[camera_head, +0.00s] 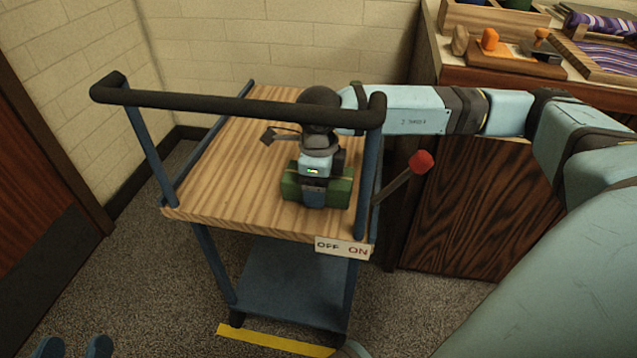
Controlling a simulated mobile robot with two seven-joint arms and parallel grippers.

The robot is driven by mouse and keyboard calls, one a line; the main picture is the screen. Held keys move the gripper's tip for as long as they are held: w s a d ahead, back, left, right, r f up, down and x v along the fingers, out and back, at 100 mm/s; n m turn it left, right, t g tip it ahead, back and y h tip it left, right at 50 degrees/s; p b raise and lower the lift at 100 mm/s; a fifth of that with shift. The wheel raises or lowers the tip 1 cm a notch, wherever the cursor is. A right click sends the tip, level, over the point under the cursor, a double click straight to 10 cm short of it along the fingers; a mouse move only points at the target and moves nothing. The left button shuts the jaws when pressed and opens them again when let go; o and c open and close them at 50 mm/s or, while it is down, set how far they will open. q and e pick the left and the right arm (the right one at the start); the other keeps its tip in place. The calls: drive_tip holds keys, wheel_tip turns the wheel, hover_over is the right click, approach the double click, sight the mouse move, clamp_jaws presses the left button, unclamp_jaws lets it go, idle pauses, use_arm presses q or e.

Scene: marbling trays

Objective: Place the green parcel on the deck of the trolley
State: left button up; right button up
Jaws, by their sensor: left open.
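The green parcel (339,194) is over the front right part of the wooden deck (225,170) of the trolley, low against it. I cannot tell for sure whether its underside touches the deck. My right gripper (314,196) points down at the parcel, with a blue-grey finger across its near face. The far finger is hidden, so I cannot see how tightly the jaws sit. My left gripper (72,347) shows only as two separate blue fingertips at the bottom left edge, open and empty, away from the trolley.
A lever with a red knob (421,161) leans out at right, near an OFF/ON plate (342,247). Yellow tape (270,341) marks the floor. A wooden cabinet (460,215) stands at right. The left deck is clear.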

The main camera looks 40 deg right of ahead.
drive_tip(key=o, duration=1.1)
drive_tip(key=shift+f, duration=0.15)
use_arm(q)
drive_tip(key=shift+f, duration=0.1)
use_arm(e)
drive_tip(key=shift+r+p, duration=0.3)
drive_tip(key=shift+r, duration=0.25)
wheel_tip(320, 180, up, 10)
drive_tip(key=p, duration=0.3)
drive_tip(key=shift+f+p, duration=0.15)
drive_tip(key=shift+p, duration=0.15)
use_arm(q)
drive_tip(key=shift+s+d+r+n, duration=0.2)
drive_tip(key=shift+s+r+n, duration=0.25)
drive_tip(key=shift+n, duration=0.1)
drive_tip(key=shift+s+d+r+n, duration=0.2)
drive_tip(key=shift+s+r+n, duration=0.15)
drive_tip(key=shift+n, duration=0.2)
use_arm(e)
drive_tip(key=shift+r, duration=0.8)
use_arm(q)
drive_tip(key=shift+r, duration=0.1)
